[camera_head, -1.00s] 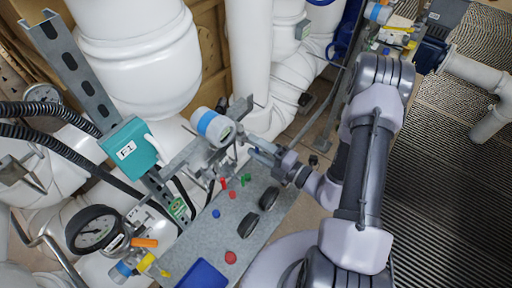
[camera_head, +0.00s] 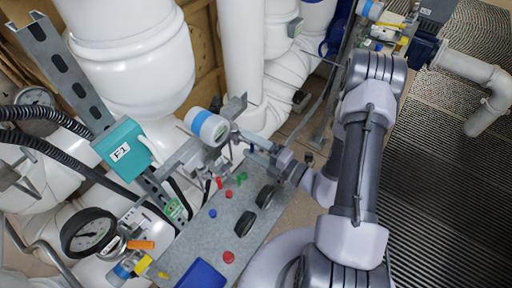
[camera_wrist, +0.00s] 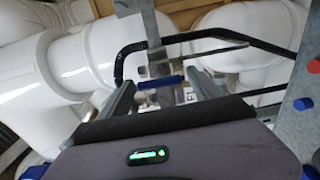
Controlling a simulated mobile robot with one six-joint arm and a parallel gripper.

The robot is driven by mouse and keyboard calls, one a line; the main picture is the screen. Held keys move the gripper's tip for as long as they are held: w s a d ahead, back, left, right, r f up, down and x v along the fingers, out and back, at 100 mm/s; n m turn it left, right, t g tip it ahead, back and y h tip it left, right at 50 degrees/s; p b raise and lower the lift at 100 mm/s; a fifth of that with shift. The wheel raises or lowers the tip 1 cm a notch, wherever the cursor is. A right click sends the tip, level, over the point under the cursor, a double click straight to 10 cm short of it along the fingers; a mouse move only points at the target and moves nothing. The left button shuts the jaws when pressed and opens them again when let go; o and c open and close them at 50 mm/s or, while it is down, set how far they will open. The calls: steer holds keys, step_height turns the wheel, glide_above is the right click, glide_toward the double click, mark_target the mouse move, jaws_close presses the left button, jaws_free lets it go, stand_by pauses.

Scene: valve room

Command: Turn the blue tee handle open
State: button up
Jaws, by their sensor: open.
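The blue tee handle (camera_wrist: 160,83) shows in the wrist view as a short blue bar across a metal fitting. It lies between the two fingers of my gripper (camera_wrist: 163,78), with a visible gap on each side. The gripper is open and holds nothing. In the head view my gripper (camera_head: 252,148) reaches left, close to a white cylinder with a blue band (camera_head: 208,126). The handle is too small and too covered there to make out clearly.
White pipes (camera_wrist: 75,60) stand behind. A grey panel with several buttons (camera_head: 228,205) lies below my arm. A teal box (camera_head: 122,147) and a gauge (camera_head: 88,233) are at the left.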

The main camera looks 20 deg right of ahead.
steer(key=v, duration=1.7)
steer(key=shift+s+d+p, duration=0.15)
steer(key=shift+p, duration=0.25)
